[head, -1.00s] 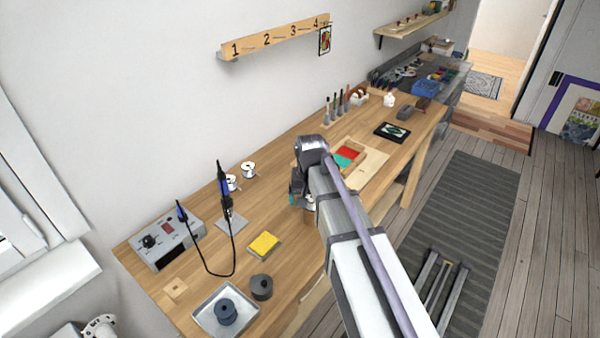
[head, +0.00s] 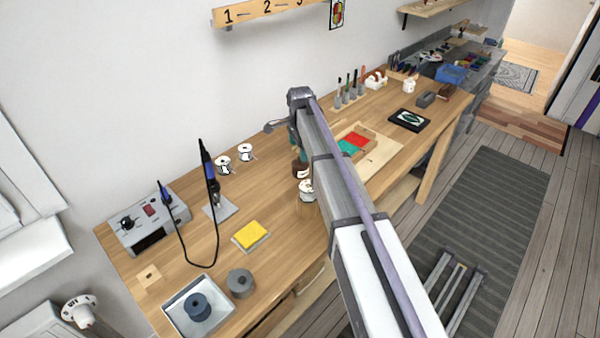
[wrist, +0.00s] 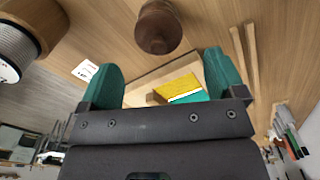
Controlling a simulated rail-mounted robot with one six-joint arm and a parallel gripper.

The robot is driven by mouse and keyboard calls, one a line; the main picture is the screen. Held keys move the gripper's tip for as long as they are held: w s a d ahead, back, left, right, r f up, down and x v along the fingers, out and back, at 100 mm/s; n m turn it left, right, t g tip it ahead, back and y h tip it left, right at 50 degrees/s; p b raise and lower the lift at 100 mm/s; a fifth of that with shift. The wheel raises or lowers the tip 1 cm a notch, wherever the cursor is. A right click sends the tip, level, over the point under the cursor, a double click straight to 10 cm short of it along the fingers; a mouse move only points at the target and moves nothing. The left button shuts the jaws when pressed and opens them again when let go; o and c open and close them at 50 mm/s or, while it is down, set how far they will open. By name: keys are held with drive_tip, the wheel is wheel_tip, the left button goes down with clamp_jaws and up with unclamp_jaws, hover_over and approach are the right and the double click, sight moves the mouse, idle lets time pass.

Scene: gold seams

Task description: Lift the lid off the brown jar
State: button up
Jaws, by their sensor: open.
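The brown jar (wrist: 158,27) stands on the wooden bench, near the top middle of the wrist view. Its darker rounded end faces the camera; I cannot clearly tell lid from body. In the head view the brown jar (head: 299,169) shows just below my gripper, partly hidden by my arm. My gripper (wrist: 163,75) has two green fingertips spread apart with nothing between them. The jar lies beyond the fingertips, apart from them. In the head view my gripper (head: 296,143) is mostly hidden behind my arm.
A tray with red and teal pieces (head: 366,151) lies to the right. A yellow sponge (head: 250,235) and soldering stand (head: 220,208) are left.

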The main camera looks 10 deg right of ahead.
wheel_tip(320, 180, down, 6)
drive_tip(key=b, duration=0.5)
drive_tip(key=shift+r, duration=0.25)
drive_tip(key=shift+s+r, duration=0.1)
drive_tip(key=shift+r, duration=0.15)
drive_tip(key=c, duration=1)
